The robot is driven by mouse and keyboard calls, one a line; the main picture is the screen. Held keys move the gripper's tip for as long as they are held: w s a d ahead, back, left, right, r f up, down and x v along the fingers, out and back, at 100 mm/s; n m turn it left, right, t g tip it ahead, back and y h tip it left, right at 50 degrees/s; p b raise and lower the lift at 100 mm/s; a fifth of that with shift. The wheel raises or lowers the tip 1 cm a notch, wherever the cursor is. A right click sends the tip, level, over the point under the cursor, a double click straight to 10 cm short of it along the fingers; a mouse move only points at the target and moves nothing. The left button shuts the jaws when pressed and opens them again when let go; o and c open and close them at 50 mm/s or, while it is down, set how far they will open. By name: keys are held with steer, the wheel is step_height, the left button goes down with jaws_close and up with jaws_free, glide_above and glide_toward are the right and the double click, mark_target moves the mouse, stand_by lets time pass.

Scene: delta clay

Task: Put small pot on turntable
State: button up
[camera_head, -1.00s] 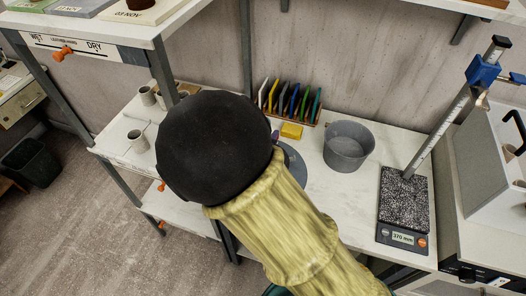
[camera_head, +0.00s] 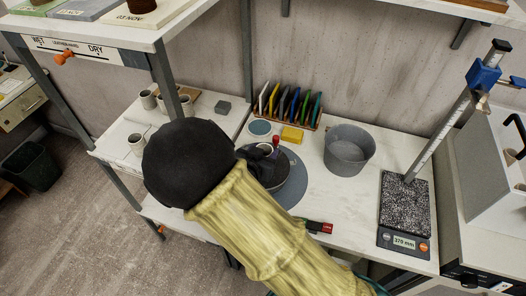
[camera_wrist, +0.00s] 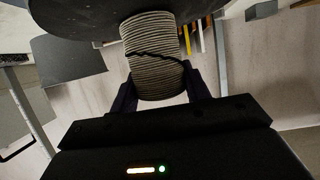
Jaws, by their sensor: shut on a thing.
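The small pot (camera_wrist: 152,50) is a grey ribbed cylinder with a dark wavy line across it. In the wrist view my gripper (camera_wrist: 160,86) is shut on it, one finger on each side. In the head view my dark gripper (camera_head: 252,156) is over the left part of the turntable, partly hidden by my arm. The turntable (camera_head: 293,196) is a grey disc with a darker round top, on the white bench. A dark disc edge (camera_wrist: 60,20) lies behind the pot in the wrist view. I cannot tell whether the pot touches it.
A grey bucket (camera_head: 349,150) stands right of the turntable. A red-and-black object (camera_head: 319,227) lies in front. Mugs (camera_head: 137,144) are at the left, and a height gauge (camera_head: 405,205) stands at the right.

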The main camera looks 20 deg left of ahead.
steer(key=shift+f, duration=0.15)
steer(key=o, duration=1)
steer(key=shift+w, duration=0.1)
steer(key=shift+a+r, duration=0.1)
steer(key=shift+r, duration=0.1)
steer(key=v, duration=1.2)
